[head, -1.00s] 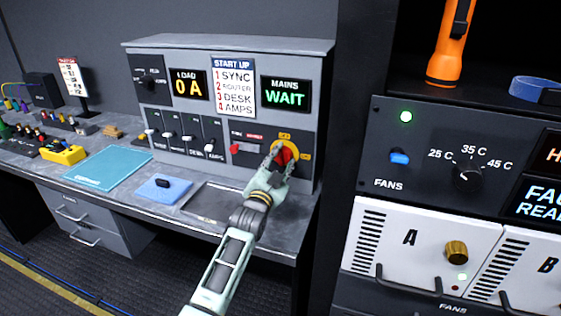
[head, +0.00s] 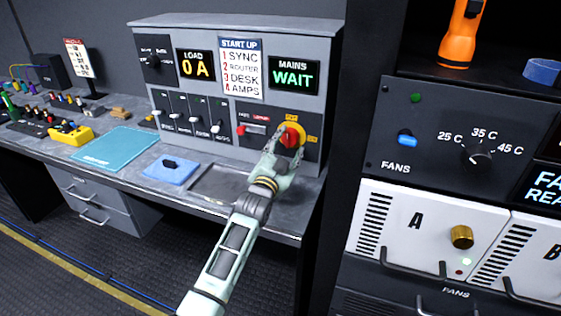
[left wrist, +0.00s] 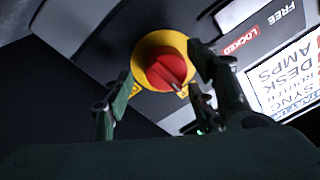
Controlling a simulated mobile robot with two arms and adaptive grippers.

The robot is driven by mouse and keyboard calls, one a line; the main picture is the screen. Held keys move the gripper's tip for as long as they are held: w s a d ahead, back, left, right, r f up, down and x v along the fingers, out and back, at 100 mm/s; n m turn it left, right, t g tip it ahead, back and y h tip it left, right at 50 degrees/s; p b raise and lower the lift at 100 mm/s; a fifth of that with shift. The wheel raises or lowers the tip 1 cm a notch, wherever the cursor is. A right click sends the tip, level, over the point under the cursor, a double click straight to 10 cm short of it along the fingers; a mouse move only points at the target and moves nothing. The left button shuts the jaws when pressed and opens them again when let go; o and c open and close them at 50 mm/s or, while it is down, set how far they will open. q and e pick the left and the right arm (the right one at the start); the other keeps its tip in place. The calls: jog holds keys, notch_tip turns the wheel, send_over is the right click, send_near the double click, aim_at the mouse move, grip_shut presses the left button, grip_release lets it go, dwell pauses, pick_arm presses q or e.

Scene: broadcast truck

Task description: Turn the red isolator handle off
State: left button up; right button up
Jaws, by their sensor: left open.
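The red isolator handle (head: 290,138) sits on a round yellow plate (head: 301,129) at the lower right of the grey power panel (head: 232,45). In the left wrist view the red handle (left wrist: 166,71) shows ahead, between the fingers and near the top. My left gripper (head: 284,143) is open in front of the handle, with its fingers on either side of it. It also shows in the left wrist view (left wrist: 158,98). I cannot tell whether the fingers touch the handle. My right gripper is not in view.
Left of the handle is a locked/free slider (head: 255,130) with several breaker switches (head: 190,122) beyond. A shallow tray (head: 226,184) and a blue pad (head: 171,171) lie on the bench below. A fan rack (head: 440,150) stands close on the right.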

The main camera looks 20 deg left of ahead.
pick_arm(q)
jog(key=s+f, duration=0.1)
jog(key=s, duration=0.9)
jog(key=shift+s+f, duration=0.15)
jog(key=shift+s, duration=0.15)
jog(key=shift+a+f, duration=0.1)
